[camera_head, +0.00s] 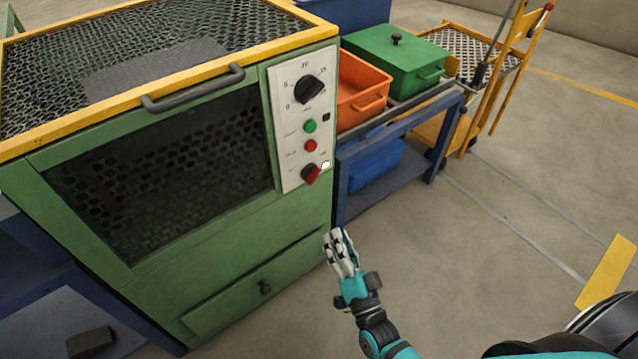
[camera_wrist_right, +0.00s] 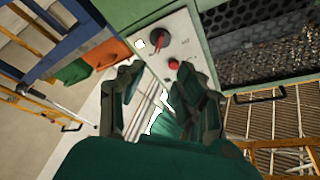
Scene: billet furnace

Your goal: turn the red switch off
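The red switch (camera_head: 311,174) is a rotary knob at the bottom of the white control panel (camera_head: 289,150) on the green furnace. Its handle is tilted in the head view, with its upper end toward the right, near a bright white lamp (camera_head: 326,163). My right gripper (camera_head: 338,236) is below and to the right of the switch, apart from it. In the right wrist view, the fingers of the right gripper (camera_wrist_right: 160,70) are spread with nothing between them; the red switch (camera_wrist_right: 160,42) shows beyond them. My left gripper is in neither view.
Above the switch are a red button (camera_head: 310,146), a green button (camera_head: 309,126) and a black dial (camera_head: 309,89). A blue bench (camera_head: 392,172) with an orange bin (camera_head: 360,92) and a green box (camera_head: 398,58) stands right of the furnace. The floor (camera_head: 470,235) at right is clear.

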